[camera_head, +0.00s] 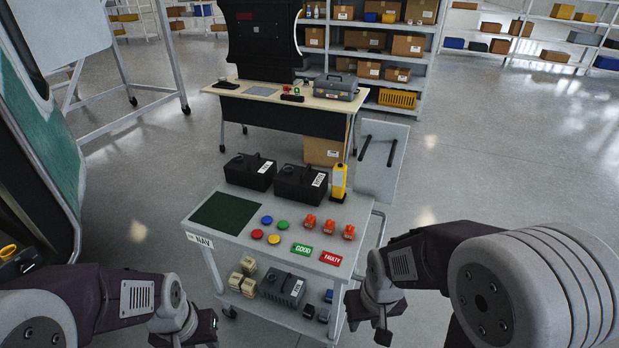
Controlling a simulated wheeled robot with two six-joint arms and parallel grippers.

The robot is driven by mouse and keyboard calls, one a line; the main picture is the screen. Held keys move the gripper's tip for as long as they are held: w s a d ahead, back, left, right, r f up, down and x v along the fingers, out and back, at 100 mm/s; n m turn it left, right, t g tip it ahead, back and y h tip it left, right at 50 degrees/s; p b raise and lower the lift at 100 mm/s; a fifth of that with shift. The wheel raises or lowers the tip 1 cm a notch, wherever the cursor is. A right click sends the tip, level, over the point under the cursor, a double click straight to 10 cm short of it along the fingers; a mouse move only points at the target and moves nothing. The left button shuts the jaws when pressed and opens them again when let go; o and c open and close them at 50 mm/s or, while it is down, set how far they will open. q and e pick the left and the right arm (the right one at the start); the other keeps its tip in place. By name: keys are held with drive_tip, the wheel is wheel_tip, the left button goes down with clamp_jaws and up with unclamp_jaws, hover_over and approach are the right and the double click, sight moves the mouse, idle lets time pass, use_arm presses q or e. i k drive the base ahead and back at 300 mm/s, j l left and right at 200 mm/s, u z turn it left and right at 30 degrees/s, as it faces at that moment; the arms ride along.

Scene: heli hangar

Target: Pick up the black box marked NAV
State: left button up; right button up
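Two black boxes with handles and white labels stand side by side at the back of a grey cart (235,268). The left black box (245,177) and the right black box (297,190) both have labels too small to read surely. A "NAV" sign (200,240) is on the cart's front left edge. My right gripper (380,325) is at the lower right, beside the cart and apart from the boxes. My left gripper (205,335) is at the bottom left, also away from them. I see nothing held, but the finger gaps are unclear.
The cart top has a dark green mat (226,214), coloured discs, orange parts, GOOD (302,249) and FAULTY (330,258) plates and a yellow device (338,181). A grey case (283,286) sits on its lower shelf. A desk (290,98) stands behind; floor at right is clear.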

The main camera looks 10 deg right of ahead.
sight(253, 173)
drive_tip(key=l+z, duration=0.35)
drive_tip(key=z, duration=0.15)
drive_tip(key=l+z, duration=0.45)
drive_tip(key=i+l+z, duration=0.1)
drive_tip(key=z, duration=0.4)
drive_tip(key=i+l+z, duration=0.2)
drive_tip(key=l+z, duration=0.25)
drive_tip(key=i+l+u, duration=0.1)
drive_tip(key=i+u, duration=0.15)
drive_tip(key=i, duration=0.2)
drive_tip(key=i+l+u, duration=0.25)
drive_tip(key=i, duration=0.25)
drive_tip(key=i+u, duration=0.45)
drive_tip(key=i, duration=1.55)
drive_tip(key=i+u, duration=0.95)
drive_tip(key=i+l+u, duration=0.3)
drive_tip(key=u, duration=0.2)
drive_tip(key=i+j+u, duration=0.3)
drive_tip(key=u, duration=0.2)
drive_tip(key=i+j+u, duration=0.15)
drive_tip(key=i+u, duration=0.9)
drive_tip(key=i, duration=1.15)
drive_tip(key=i+l, duration=0.15)
drive_tip(key=i, duration=1.05)
drive_tip(key=j+u, duration=0.05)
